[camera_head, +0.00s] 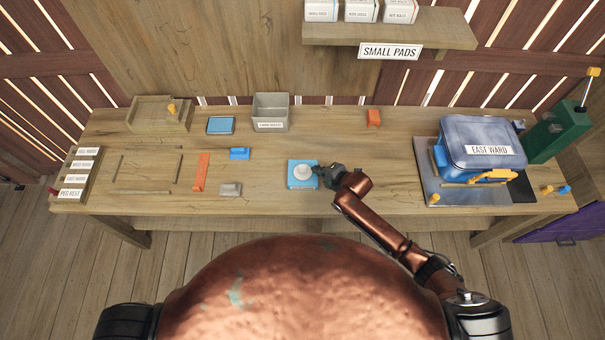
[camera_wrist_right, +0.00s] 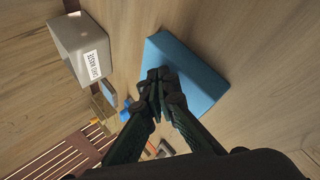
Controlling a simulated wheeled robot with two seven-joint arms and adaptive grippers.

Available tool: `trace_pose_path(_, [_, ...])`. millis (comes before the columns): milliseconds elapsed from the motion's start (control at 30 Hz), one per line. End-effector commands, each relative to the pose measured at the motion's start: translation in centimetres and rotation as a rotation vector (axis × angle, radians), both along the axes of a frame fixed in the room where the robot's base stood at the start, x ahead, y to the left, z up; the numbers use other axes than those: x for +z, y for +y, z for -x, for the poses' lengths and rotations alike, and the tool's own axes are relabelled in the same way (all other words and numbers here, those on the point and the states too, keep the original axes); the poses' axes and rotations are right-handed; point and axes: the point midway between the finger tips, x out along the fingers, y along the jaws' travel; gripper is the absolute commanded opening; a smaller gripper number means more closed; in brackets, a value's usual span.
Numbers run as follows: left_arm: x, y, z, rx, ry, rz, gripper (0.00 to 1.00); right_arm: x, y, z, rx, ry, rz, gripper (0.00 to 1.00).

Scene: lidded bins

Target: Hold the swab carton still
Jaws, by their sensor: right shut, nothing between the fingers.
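A blue carton (camera_head: 289,184) with a round white piece on its top, likely the swab carton, lies near the front middle of the bench. No name is readable on it. My right gripper (camera_head: 320,172) is at its right side in the head view, with the fingers shut and nothing held. In the right wrist view the closed fingertips (camera_wrist_right: 158,80) overlap the edge of the blue carton (camera_wrist_right: 195,72); I cannot tell whether they touch it. My left gripper is not in view.
A grey labelled bin (camera_head: 270,112) stands behind, with a small blue block (camera_head: 239,153), an orange strip (camera_head: 201,172) and a grey block (camera_head: 230,189) to the left. The blue lidded EAST WARD bin (camera_head: 480,135) is at the right. Bench space (camera_head: 350,145) behind my gripper is clear.

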Motion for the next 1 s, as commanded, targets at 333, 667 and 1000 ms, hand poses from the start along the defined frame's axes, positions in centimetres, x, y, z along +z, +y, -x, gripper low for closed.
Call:
trace_pose_path(333, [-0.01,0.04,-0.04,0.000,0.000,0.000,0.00,-0.02,-0.01,0.00,0.000,0.000,0.000,0.00])
trace_pose_path(667, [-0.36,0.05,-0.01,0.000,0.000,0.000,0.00,-0.55,-0.02,-0.01,0.000,0.000,0.000,0.00])
trace_pose_path(1000, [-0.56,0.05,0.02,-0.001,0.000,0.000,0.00,-0.91,-0.01,0.00,0.000,0.000,0.000,0.00])
